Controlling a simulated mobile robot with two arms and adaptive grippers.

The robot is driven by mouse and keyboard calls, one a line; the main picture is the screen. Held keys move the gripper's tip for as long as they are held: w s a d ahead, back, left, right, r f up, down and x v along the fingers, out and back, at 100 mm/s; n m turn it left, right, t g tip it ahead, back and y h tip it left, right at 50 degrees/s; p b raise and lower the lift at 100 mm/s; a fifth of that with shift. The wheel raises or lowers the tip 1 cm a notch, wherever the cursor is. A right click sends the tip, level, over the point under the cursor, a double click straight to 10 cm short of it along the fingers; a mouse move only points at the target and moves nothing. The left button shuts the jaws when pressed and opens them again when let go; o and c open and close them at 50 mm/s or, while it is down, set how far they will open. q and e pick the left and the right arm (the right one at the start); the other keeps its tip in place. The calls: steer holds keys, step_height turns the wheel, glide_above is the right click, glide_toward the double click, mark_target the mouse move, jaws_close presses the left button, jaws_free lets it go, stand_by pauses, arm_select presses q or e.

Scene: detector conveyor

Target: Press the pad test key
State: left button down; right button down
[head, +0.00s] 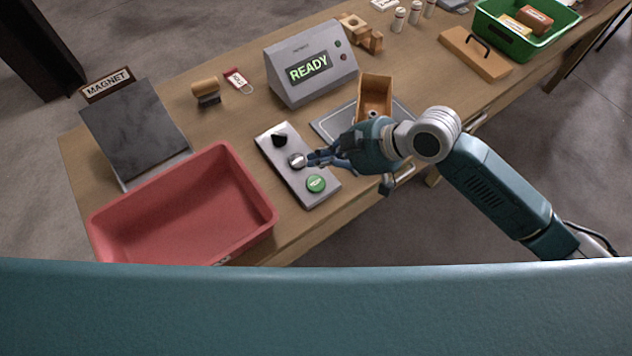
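A light grey control panel (318,197) lies on the table. It carries a black knob (279,140), a round silver key (296,160) in the middle and a round green key (316,184) at the near end. The green key has small lettering that I cannot read clearly. My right gripper (311,158) reaches in from the right, its fingertips together and empty, right beside the silver key. I cannot tell whether they touch it. The display box (312,62) behind the panel reads READY. My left gripper is not in view.
A red tray (256,218) stands left of the panel, with a dark slab (135,128) and MAGNET sign (107,85) behind. A green crate (488,36) is far right.

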mark_target(318, 185)
step_height(318, 185, down, 7)
steer(key=b, duration=0.6)
steer(key=shift+f, duration=0.4)
stand_by(0.8)
steer(key=shift+f, duration=0.35)
steer(key=shift+f+b, duration=0.35)
steer(key=shift+f, duration=0.15)
stand_by(0.4)
steer(key=shift+r, duration=0.1)
steer(key=shift+r+p, duration=0.75)
steer(key=shift+p, duration=0.15)
